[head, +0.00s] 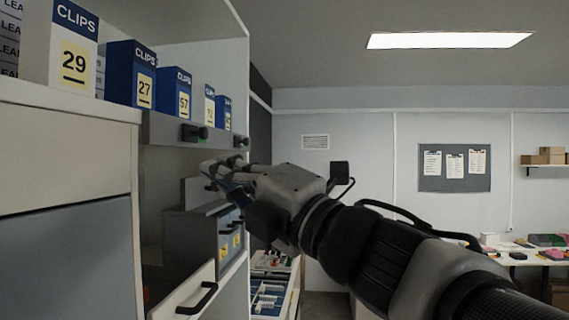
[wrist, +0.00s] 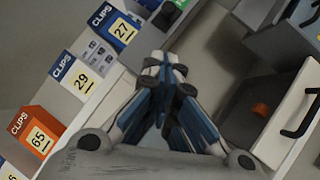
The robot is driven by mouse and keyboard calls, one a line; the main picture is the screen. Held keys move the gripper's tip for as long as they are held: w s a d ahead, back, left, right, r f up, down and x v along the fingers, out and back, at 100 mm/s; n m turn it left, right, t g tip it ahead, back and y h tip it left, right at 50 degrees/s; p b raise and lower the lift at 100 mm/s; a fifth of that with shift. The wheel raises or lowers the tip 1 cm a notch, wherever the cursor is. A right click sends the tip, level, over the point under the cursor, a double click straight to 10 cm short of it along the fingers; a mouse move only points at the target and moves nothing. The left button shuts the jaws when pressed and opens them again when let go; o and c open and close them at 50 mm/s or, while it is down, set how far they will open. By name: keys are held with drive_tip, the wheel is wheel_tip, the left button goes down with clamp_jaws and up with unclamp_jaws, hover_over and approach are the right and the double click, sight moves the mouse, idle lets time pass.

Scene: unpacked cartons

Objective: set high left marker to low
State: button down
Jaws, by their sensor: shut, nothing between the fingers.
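A grey rail (head: 165,129) runs along the shelf edge under the blue CLIPS cartons. It carries two dark knob-like pieces, a left one (head: 195,132) and a right one (head: 240,141). I cannot tell for sure which piece is the high left marker, and no high or low marking is readable. My gripper (head: 210,172) is below the rail and the left knob, apart from both. In the wrist view my gripper (wrist: 165,68) shows its fingers closed together with nothing between them. A dark knob-like piece (wrist: 165,18) shows beyond the fingertips, near the top edge.
Numbered cartons, such as carton 29 (head: 74,62) and carton 27 (head: 131,75), stand on the left. Below my gripper are a grey bin with yellow labels (head: 229,243) and a pulled-out drawer with a black handle (head: 197,298).

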sight(187, 137)
drive_tip(key=p+x, duration=0.1)
drive_tip(key=x, duration=0.2)
drive_tip(key=w+p+x, duration=0.1)
drive_tip(key=x, duration=0.2)
drive_tip(key=d+p+x, duration=0.1)
drive_tip(key=x, duration=0.2)
drive_tip(key=shift+w+a+r, duration=0.2)
drive_tip(key=shift+w+r, duration=0.4)
drive_tip(key=shift+w, duration=0.35)
drive_tip(key=shift+w, duration=0.1)
